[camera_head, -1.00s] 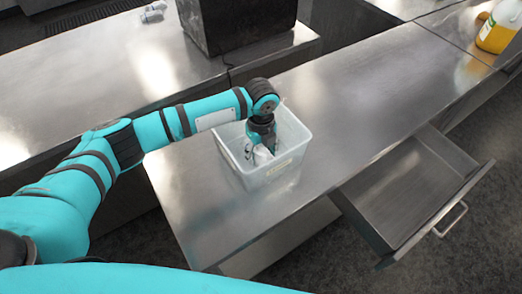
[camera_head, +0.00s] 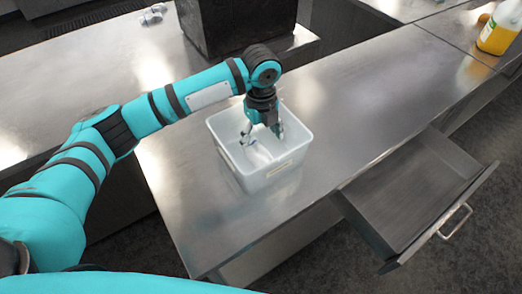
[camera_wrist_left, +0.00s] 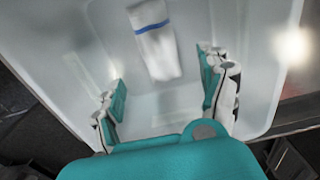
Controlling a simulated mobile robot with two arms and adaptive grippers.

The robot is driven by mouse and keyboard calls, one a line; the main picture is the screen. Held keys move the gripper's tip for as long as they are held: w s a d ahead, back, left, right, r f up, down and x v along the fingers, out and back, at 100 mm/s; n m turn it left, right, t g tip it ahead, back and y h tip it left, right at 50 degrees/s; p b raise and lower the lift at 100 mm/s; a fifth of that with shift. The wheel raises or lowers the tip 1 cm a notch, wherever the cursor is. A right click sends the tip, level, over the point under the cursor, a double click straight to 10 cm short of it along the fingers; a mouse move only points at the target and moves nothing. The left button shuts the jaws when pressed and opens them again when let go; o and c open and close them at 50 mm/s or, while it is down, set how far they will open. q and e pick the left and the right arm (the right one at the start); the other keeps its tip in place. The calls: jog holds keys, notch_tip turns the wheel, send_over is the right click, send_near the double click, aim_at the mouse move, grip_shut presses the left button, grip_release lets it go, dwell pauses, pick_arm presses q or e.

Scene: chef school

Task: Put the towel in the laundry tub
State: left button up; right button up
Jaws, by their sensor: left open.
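The laundry tub (camera_head: 283,168) is a whitish, translucent box standing upright on the steel counter in the head view. The towel (camera_wrist_left: 157,47) is white with a blue stripe and lies inside the tub, near its far wall in the left wrist view. In the head view the towel (camera_head: 258,154) shows as a pale shape in the tub. My left gripper (camera_head: 262,133) reaches down into the top of the tub. In the left wrist view its fingers (camera_wrist_left: 164,103) are spread, with nothing between them, apart from the towel. My right gripper is not in view.
A steel drawer (camera_head: 415,190) stands open at the right of the counter. A dark box-shaped block (camera_head: 235,22) is behind the tub. A yellow bottle (camera_head: 497,30) stands at the far right. The counter right of the tub is clear.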

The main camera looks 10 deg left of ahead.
aim_at(261, 153)
pick_arm(q)
jog(key=shift+r+b, duration=0.4)
jog(key=shift+r, duration=1.9)
